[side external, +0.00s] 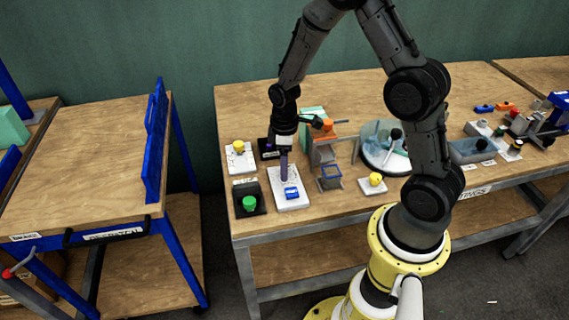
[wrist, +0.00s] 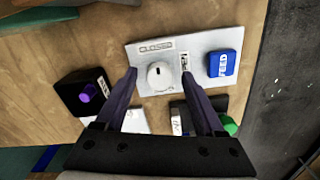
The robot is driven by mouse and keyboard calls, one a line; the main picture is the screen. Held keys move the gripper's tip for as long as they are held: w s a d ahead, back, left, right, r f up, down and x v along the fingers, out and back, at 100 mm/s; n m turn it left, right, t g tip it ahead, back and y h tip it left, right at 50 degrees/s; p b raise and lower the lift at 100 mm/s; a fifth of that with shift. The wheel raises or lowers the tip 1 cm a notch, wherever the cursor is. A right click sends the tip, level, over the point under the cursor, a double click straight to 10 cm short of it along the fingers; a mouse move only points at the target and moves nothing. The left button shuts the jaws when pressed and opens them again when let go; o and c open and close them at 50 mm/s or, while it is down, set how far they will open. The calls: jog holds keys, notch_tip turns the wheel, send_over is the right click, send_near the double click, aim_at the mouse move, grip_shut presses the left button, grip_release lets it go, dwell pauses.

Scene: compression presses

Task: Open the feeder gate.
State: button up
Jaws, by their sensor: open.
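In the side view my gripper (side external: 284,172) points straight down over the panel (side external: 302,204), beside the blue button (side external: 292,192); the knob is hidden there. I cannot tell which part is the feeder gate itself.
A black box with a purple knob (wrist: 87,92) and a black box with a green button (side external: 249,204) stand close by. A hopper-like stand with an orange part (side external: 327,126) is right of my gripper. A yellow knob on a white base (side external: 238,148) stands left.

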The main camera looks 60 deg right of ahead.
grip_shut()
dwell(0.4)
jog(key=shift+m, duration=0.3)
jog(key=m, duration=0.4)
jog(key=shift+m, duration=0.3)
jog(key=m, duration=0.3)
jog(key=shift+m, duration=0.3)
jog(key=m, duration=0.4)
jog(key=shift+m, duration=2.5)
